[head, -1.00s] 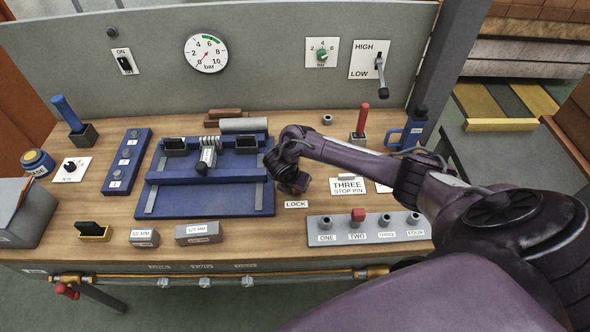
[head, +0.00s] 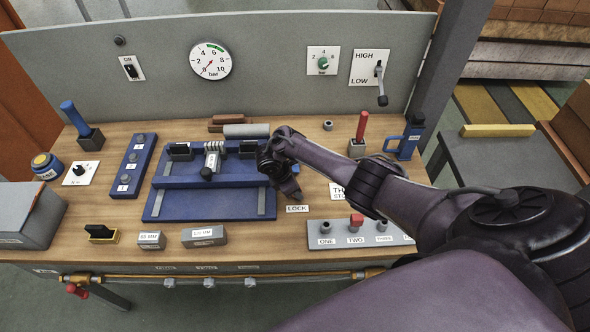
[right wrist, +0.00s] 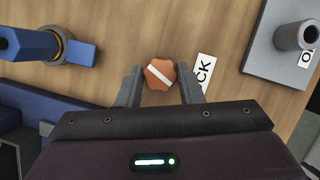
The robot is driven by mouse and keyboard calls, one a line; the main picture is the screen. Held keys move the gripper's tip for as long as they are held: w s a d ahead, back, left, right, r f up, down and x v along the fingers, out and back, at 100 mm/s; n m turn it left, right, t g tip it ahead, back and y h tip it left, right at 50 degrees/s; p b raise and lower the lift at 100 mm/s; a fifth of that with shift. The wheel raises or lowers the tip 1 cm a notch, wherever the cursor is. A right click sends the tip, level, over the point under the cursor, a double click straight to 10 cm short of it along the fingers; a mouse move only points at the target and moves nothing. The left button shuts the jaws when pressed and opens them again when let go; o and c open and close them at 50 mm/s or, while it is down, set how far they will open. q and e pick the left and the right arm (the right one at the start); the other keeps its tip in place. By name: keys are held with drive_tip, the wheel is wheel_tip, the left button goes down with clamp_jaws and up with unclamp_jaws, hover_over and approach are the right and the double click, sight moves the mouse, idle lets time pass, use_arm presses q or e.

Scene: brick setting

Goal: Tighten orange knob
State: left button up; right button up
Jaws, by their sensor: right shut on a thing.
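The orange knob (right wrist: 153,85) stands on the wooden bench beside the LOCK label (head: 297,208). In the right wrist view it is lobed, with a white stripe slanting from upper left to lower right. My right gripper (right wrist: 160,92) points down at the knob, with one finger on each side, shut on it. In the head view the right gripper (head: 290,194) is at the right edge of the blue fixture plate and largely hides the knob. The LOCK label also shows in the right wrist view (right wrist: 205,74), right of the knob. My left gripper is not in view.
The blue fixture plate (head: 180,205) lies left of the gripper. A grey block with numbered pegs (head: 340,240), one red-capped, sits at front right. A blue-handled clamp part (right wrist: 35,45) shows left in the wrist view. Bare bench lies around the LOCK label.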

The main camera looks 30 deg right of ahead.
drive_tip(key=shift+w, duration=0.1)
idle(0.4)
drive_tip(key=o, duration=1)
drive_tip(key=shift+c, duration=0.2)
drive_tip(key=v, duration=0.8)
drive_tip(key=shift+f, duration=0.1)
